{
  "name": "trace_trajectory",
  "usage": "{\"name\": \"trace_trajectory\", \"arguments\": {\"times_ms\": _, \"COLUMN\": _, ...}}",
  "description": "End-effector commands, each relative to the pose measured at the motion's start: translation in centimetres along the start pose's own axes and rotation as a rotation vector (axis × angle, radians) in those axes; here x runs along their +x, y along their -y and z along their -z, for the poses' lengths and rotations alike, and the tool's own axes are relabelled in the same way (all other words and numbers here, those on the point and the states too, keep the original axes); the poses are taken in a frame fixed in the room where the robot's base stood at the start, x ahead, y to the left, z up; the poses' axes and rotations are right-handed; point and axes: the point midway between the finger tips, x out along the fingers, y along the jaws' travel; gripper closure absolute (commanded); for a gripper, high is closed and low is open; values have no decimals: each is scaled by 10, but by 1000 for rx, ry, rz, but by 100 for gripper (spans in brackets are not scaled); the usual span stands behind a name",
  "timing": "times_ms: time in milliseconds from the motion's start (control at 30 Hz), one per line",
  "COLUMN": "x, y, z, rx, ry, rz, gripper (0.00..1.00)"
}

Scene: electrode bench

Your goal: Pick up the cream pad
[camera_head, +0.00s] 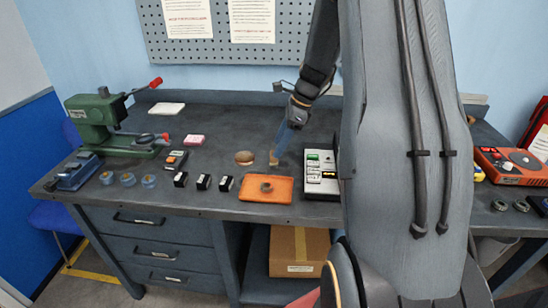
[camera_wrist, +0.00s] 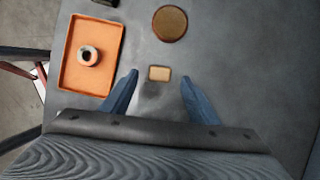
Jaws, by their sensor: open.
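The cream pad (camera_wrist: 159,73) is a small cream rectangle on the dark bench, seen in the wrist view between the tips of my gripper (camera_wrist: 160,77). The blue fingers stand apart on its left and right, with a gap on each side, and do not touch it. In the head view my gripper (camera_head: 281,143) points down at the bench, and the cream pad (camera_head: 273,158) shows small and partly hidden at the fingertips. My gripper is open and empty. The exact height of the fingertips above the bench is hard to tell.
A round brown disc (camera_head: 244,158) lies just left of the pad. An orange tray (camera_head: 283,195) with a ring (camera_head: 265,187) is in front. A white device (camera_head: 321,185) stands to the right. A flat off-white slab (camera_head: 167,108) lies at the back left.

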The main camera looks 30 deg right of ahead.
Motion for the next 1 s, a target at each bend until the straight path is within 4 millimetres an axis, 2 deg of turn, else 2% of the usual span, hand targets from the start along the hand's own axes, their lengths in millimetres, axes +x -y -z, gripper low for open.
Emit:
{"name": "trace_trajectory", "arguments": {"times_ms": 333, "x": 42, "y": -1, "z": -2, "rx": -1, "ry": -1, "rz": -2, "gripper": 45}}
{"name": "trace_trajectory", "arguments": {"times_ms": 633, "x": 48, "y": 0, "z": -2, "rx": -1, "ry": -1, "rz": 1, "gripper": 45}}
{"name": "trace_trajectory", "arguments": {"times_ms": 667, "x": 48, "y": 0, "z": -2, "rx": -1, "ry": -1, "rz": 1, "gripper": 47}}
{"name": "trace_trajectory", "arguments": {"times_ms": 900, "x": 47, "y": 0, "z": -1, "rx": -2, "ry": -1, "rz": 0, "gripper": 88}}
{"name": "trace_trajectory", "arguments": {"times_ms": 1000, "x": 47, "y": 0, "z": -1, "rx": -2, "ry": -1, "rz": 1, "gripper": 89}}
